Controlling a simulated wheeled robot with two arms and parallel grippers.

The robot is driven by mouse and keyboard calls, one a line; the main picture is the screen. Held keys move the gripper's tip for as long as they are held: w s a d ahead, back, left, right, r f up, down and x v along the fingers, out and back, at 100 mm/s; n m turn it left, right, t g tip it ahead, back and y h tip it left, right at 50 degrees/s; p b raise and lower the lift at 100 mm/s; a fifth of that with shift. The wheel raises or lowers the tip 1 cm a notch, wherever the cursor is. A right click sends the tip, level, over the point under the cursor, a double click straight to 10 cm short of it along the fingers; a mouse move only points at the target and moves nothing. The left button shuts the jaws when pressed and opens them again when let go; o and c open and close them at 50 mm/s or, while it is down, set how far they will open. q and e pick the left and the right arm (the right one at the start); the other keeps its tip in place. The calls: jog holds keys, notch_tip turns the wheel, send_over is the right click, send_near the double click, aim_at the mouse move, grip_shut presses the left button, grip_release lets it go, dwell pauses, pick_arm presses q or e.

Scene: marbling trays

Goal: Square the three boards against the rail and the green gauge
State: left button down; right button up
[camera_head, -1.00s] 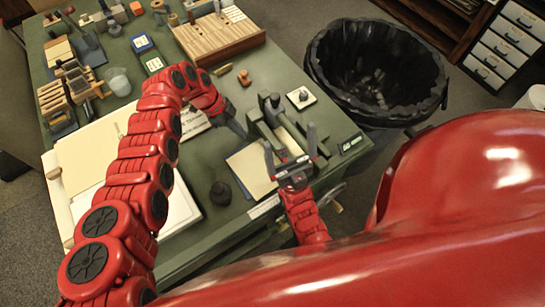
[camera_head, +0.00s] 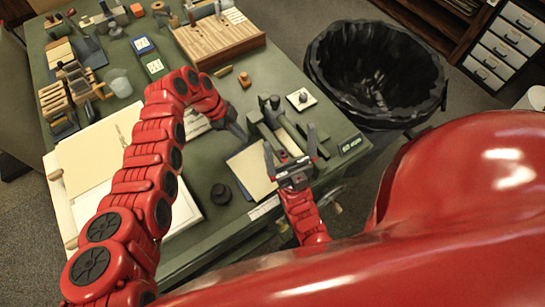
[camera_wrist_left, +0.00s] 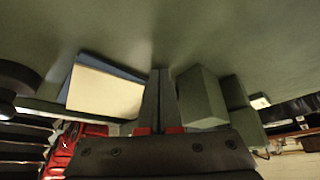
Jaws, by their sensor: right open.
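A cream board (camera_head: 252,168) lies at the table's near edge. In the left wrist view the cream board (camera_wrist_left: 104,92) has a blue-grey sheet or board showing along its far edge. I cannot separate three boards. A green block-like fixture (camera_head: 262,132), perhaps the gauge, stands right of the board; a green block also shows in the left wrist view (camera_wrist_left: 203,97). I cannot clearly make out the rail. My left gripper (camera_head: 238,129) has its fingers together, between the board and the green block (camera_wrist_left: 160,95). My right gripper (camera_head: 291,152) is open and empty beside the fixture.
A wooden rack (camera_head: 218,38) stands at the back. A black-lined bin (camera_head: 375,70) is beyond the table's right edge.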

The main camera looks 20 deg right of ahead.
aim_at(251, 147)
pick_arm(q)
jog(key=shift+s+d+r+p, duration=0.1)
jog(key=shift+s+d+p, duration=0.05)
jog(key=shift+s+p, duration=0.75)
jog(key=shift+s+d+p, duration=0.2)
jog(key=shift+s+p, duration=0.65)
jog(key=shift+p, duration=0.1)
dwell(0.4)
jog(key=shift+w+r, duration=0.15)
jog(key=shift+r, duration=0.5)
jog(key=shift+w+r, duration=0.15)
jog(key=shift+r, duration=0.45)
jog(key=shift+w+a+r, duration=0.1)
jog(key=shift+w+r, duration=0.05)
jog(key=shift+r, duration=0.45)
jog(key=shift+w+r, duration=0.1)
jog(key=shift+r, duration=0.5)
